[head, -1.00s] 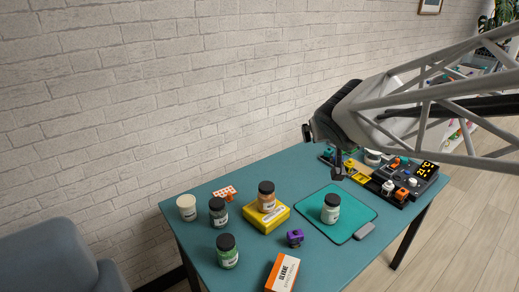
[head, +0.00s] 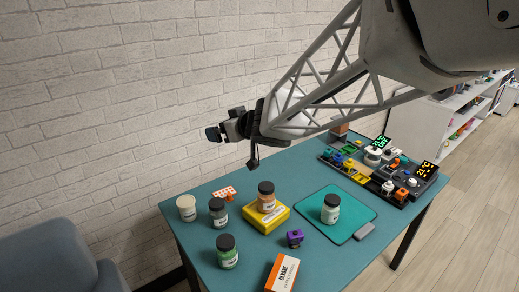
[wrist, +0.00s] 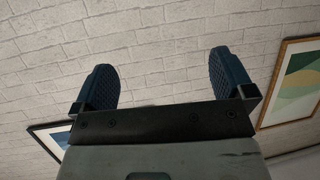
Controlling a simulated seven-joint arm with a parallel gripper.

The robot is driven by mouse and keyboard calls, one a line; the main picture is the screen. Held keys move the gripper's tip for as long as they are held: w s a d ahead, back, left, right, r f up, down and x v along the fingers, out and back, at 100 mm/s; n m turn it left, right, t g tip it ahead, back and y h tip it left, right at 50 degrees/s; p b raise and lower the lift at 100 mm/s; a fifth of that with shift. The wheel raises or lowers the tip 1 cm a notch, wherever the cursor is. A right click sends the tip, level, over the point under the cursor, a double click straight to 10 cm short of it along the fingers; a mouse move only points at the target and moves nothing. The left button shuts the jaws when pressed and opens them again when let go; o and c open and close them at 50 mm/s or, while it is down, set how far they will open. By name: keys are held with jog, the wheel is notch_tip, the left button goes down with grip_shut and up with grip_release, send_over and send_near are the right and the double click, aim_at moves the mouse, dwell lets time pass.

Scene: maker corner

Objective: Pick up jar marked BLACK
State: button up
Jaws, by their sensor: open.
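Several lidded jars stand on the teal table; their label words are too small to read, so I cannot tell for certain which is marked BLACK. A dark grey jar (head: 218,212) with a dark lid stands at the left, beside a cream jar (head: 187,208). A green jar (head: 227,252) stands nearer the front. A brown-orange jar (head: 267,197) stands on a yellow box (head: 268,219). A pale grey-green jar (head: 330,208) stands on a teal mat (head: 350,202). My gripper (head: 213,134) is raised above the table's back left, apart from every jar. Its fingers are open and empty in the wrist view (wrist: 165,80).
An orange and white box (head: 283,272) lies at the front edge, with a purple item (head: 295,238) behind it. A small orange rack (head: 225,193) lies behind the jars. A dark tray of devices (head: 380,170) fills the right. The brick wall (head: 100,110) is behind.

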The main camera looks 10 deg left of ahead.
jog(key=a, duration=0.1)
send_near(222, 208)
jog(key=shift+g, duration=0.3)
jog(key=x, duration=0.5)
jog(key=shift+w, duration=0.2)
jog(key=shift+a, duration=0.1)
jog(key=shift+x, duration=1.2)
jog(key=shift+w, duration=0.1)
jog(key=shift+r+x, duration=0.15)
jog(key=shift+x, duration=1.1)
jog(key=shift+r+x, duration=0.15)
jog(key=shift+x, duration=1.1)
jog(key=shift+a, duration=0.15)
jog(key=c, duration=1.2)
